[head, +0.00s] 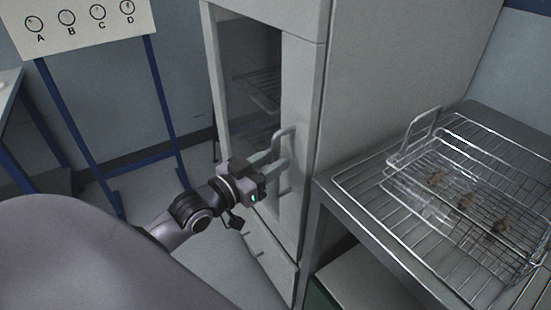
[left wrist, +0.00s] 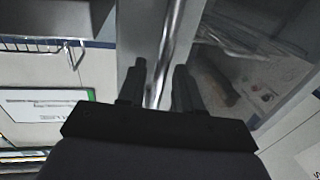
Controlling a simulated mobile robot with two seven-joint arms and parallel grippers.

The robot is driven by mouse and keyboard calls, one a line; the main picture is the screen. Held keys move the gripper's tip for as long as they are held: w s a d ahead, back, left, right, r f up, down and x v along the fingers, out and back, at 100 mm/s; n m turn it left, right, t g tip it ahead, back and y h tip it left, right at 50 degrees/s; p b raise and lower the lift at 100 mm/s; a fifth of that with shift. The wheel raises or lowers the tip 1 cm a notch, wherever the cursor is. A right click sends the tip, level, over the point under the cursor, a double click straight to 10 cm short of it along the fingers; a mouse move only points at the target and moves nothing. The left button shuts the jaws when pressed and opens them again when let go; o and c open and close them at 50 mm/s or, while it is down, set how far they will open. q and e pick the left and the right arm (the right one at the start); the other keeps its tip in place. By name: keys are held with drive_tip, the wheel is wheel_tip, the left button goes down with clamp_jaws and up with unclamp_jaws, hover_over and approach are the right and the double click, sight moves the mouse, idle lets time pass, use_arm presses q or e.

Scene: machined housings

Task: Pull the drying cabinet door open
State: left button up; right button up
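The pale grey drying cabinet (head: 385,70) stands upright in the middle of the head view. Its door (head: 309,95) has a dark glass pane and looks shut. A pale bar handle (head: 285,137) stands out from the door. My left gripper (head: 260,172) is at the handle; its fingertips are hard to make out there. In the left wrist view its two dark fingers (left wrist: 159,82) are apart, with the shiny handle bar (left wrist: 171,40) passing between them. A gap seems to show beside the bar. My right gripper is in neither view.
A metal bench (head: 335,205) right of the cabinet carries a wire basket (head: 412,140) with small brownish parts. A board with dials A to D (head: 85,32) stands on blue legs at the left. Floor (head: 135,190) is clear between the board and cabinet.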

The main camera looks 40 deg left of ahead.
use_arm(q)
drive_tip(key=shift+w+d, duration=0.15)
drive_tip(key=shift+w, duration=0.5)
clamp_jaws()
drive_tip(key=shift+s, duration=0.15)
